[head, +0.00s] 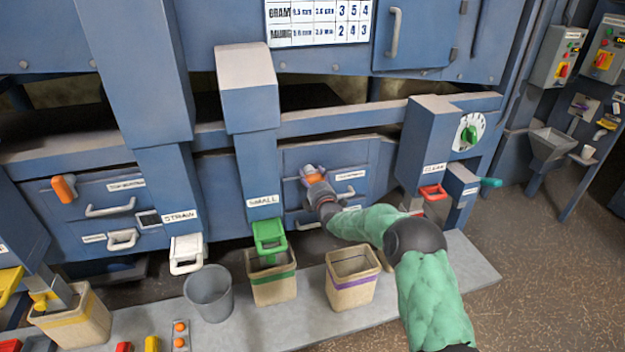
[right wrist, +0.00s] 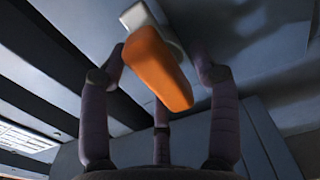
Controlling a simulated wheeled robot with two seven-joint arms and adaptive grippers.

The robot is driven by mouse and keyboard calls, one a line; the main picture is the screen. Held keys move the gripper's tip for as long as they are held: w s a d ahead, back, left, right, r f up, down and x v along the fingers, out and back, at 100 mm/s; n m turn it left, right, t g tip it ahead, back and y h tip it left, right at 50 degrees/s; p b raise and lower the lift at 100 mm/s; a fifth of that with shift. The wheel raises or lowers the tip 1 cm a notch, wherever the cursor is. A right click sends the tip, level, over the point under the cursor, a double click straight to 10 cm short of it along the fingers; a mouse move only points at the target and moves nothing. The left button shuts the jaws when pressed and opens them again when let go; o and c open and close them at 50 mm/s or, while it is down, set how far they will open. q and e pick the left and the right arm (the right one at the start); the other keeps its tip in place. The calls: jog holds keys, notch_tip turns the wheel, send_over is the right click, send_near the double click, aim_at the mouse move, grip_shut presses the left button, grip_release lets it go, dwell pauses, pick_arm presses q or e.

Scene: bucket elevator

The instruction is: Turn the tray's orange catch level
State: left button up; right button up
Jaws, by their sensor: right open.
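The orange catch (head: 313,178) is on the blue tray front (head: 290,160) at the centre of the head view, mostly covered by my right gripper. In the right wrist view the catch (right wrist: 158,68) is a thick orange lever on a pale pivot, slanting across the picture. My right gripper (head: 317,187) is right at the catch, its arm reaching in from the lower right. In the right wrist view its three fingers (right wrist: 160,85) are spread around the catch, with gaps visible beside it. My left gripper is not in view.
Another orange catch (head: 63,188) is on a drawer at the left. A green spout handle (head: 269,236) and a red one (head: 433,192) flank my right arm. A grey bucket (head: 209,293) and tan bins (head: 352,279) stand on the ledge below. Open floor lies at the right.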

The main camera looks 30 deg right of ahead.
jog(key=v, duration=1.2)
jog(key=shift+a, duration=0.1)
dwell(0.4)
jog(key=s+a+f+m+g+y+p, duration=0.1)
jog(key=s+a+f+m+g+y, duration=0.2)
jog(key=a+f, duration=0.65)
jog(key=s+a+f+m+g+y+p, duration=0.2)
jog(key=s+a+f+m+g, duration=0.3)
jog(key=f, duration=0.7)
jog(key=s+a+f+m+g+y+p, duration=0.1)
jog(key=s+a+f+m+g, duration=0.3)
jog(key=s+a, duration=0.4)
jog(key=s+a+f+m+g+y+p, duration=0.1)
jog(key=s+a+f+m+g, duration=0.4)
jog(key=s, duration=1.1)
jog(key=a+f+y, duration=0.1)
jog(key=a+f, duration=0.1)
jog(key=a, duration=0.2)
jog(key=shift+s+f+m, duration=0.15)
jog(key=shift+s+m, duration=0.2)
jog(key=shift+m, duration=0.05)
